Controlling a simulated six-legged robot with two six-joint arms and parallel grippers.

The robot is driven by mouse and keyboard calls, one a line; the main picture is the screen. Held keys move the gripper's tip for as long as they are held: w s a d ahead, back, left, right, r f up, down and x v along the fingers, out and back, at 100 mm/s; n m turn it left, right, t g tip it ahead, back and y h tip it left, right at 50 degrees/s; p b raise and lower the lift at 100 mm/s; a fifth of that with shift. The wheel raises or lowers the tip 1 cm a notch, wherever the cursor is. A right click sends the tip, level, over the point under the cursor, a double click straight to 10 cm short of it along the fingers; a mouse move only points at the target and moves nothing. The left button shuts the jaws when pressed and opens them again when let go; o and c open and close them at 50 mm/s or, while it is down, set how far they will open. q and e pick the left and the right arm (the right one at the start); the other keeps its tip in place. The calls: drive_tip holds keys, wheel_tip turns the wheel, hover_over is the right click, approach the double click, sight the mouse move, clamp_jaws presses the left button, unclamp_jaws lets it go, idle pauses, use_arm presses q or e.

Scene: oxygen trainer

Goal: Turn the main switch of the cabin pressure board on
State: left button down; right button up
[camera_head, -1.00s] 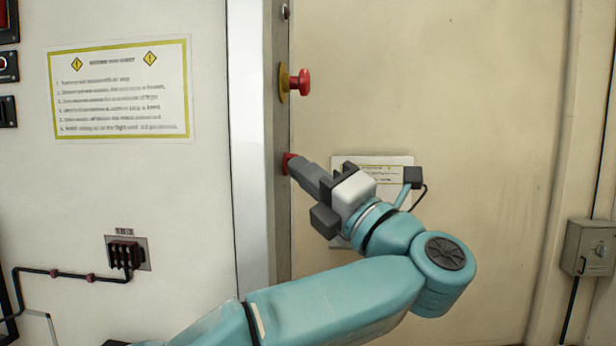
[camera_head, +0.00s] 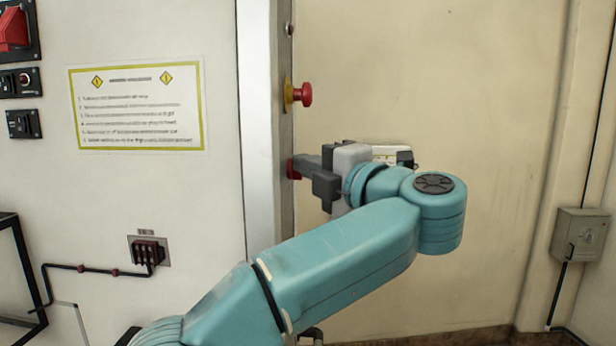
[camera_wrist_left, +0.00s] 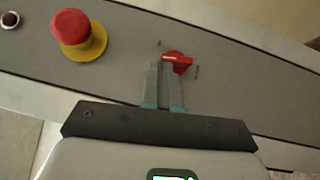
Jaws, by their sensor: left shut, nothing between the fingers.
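The red rotary switch (camera_wrist_left: 180,60) sits on the narrow grey side face of the cabinet. In the left wrist view its bar, with a pale line, lies roughly level across the picture. In the head view only a little of the red switch (camera_head: 293,170) shows, low on the cabinet edge. My left gripper (camera_head: 300,167) reaches it from the right. Its fingers are shut and empty, with their tips (camera_wrist_left: 166,68) right at the left part of the knob; I cannot tell whether they touch. My right gripper is not in view.
A red mushroom button (camera_head: 304,95) on a yellow base sticks out above the switch. The cabinet front has a yellow-bordered notice (camera_head: 137,107) and a cable socket (camera_head: 149,251). A grey box (camera_head: 580,235) is on the right wall. Space right of my wrist is open.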

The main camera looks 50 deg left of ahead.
use_arm(q)
drive_tip(key=shift+w+a+r, duration=0.1)
drive_tip(key=shift+r, duration=0.15)
drive_tip(key=shift+w+a+r+p, duration=0.3)
drive_tip(key=shift+w+r+p, duration=0.05)
drive_tip(key=shift+r+p, duration=0.15)
drive_tip(key=shift+w+a+r, duration=0.25)
idle(1.4)
